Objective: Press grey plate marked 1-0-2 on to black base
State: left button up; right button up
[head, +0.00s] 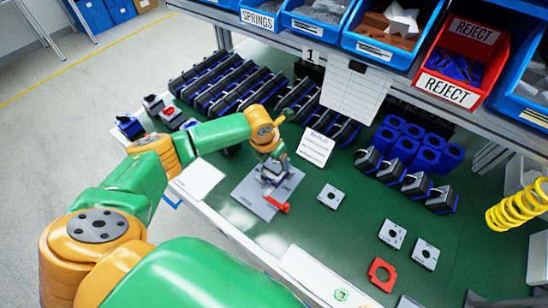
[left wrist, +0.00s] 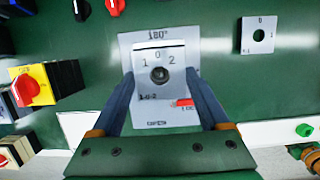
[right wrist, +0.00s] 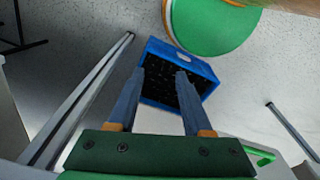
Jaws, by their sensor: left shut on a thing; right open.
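The grey plate marked 1-0-2 (left wrist: 176,82) sits between the fingers of my left gripper (left wrist: 160,74), facing the wrist camera, with a dark round hole in its middle. My left gripper is shut on it, a finger at each side. In the head view my left gripper (head: 274,168) points down over the grey fixture board (head: 255,196), which has a red lever (head: 280,205). The black base is hidden under the plate and gripper, so I cannot tell if the plate touches it. My right gripper (right wrist: 161,76) is open and empty, away from the bench.
Loose square plates lie on the green bench to the right, including a grey one (head: 331,196) and a red one (head: 382,274). Rows of dark switch parts (head: 222,84) stand behind. A blue crate (right wrist: 205,70) on the floor lies below my right gripper.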

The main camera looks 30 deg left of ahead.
pick_arm(q)
jog(key=shift+f+b, duration=0.65)
jog(key=shift+f, duration=0.3)
jog(key=o, duration=1.2)
jog(key=v, duration=0.7)
jog(key=shift+s, duration=0.1)
